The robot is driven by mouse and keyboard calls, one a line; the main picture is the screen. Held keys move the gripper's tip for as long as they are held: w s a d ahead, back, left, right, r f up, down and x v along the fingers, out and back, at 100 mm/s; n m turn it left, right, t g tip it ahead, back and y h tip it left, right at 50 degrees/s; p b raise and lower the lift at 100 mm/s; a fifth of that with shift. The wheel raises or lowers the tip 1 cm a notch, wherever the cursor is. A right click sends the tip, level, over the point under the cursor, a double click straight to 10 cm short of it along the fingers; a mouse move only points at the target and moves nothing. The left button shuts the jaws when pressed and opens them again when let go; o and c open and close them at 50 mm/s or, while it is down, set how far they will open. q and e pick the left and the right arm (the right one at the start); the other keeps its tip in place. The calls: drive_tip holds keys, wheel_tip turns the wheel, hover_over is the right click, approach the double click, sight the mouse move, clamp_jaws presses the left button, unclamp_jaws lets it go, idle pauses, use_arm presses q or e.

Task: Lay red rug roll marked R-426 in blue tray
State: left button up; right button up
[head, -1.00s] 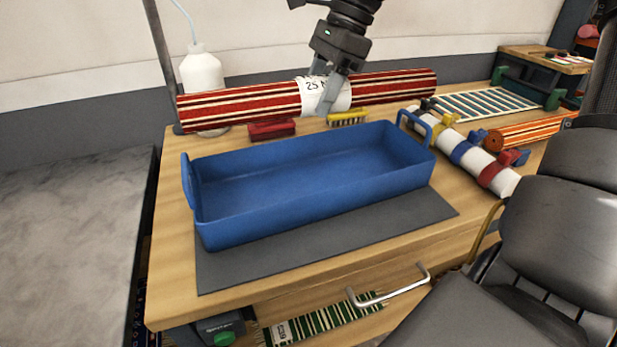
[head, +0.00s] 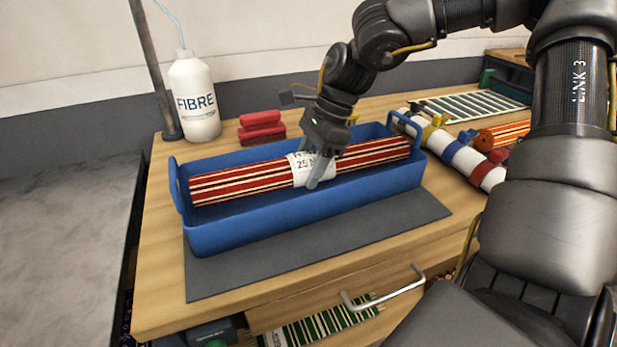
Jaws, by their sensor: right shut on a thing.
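The red rug roll (head: 240,184) has cream and dark stripes and a white paper band around its middle. The band's print is partly hidden by my gripper, so I cannot read the full mark. The roll lies lengthwise inside the blue tray (head: 260,228), below or near its rim; I cannot tell whether it rests on the tray's floor. My right gripper (head: 318,170) is shut on the roll at its white band, coming from above. My left gripper is not in view.
The tray stands on a grey mat (head: 320,250) on the wooden bench. A white FIBRE bottle (head: 195,103) and red blocks (head: 262,128) are behind it. A white tube with coloured clamps (head: 468,160) and an orange roll (head: 507,133) lie right. A drawer handle (head: 385,292) sticks out in front.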

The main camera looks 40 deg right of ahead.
wheel_tip(320, 180, down, 3)
drive_tip(key=shift+r, duration=0.15)
drive_tip(key=shift+f, duration=0.3)
drive_tip(key=o, duration=1.4)
drive_tip(key=shift+c, duration=0.2)
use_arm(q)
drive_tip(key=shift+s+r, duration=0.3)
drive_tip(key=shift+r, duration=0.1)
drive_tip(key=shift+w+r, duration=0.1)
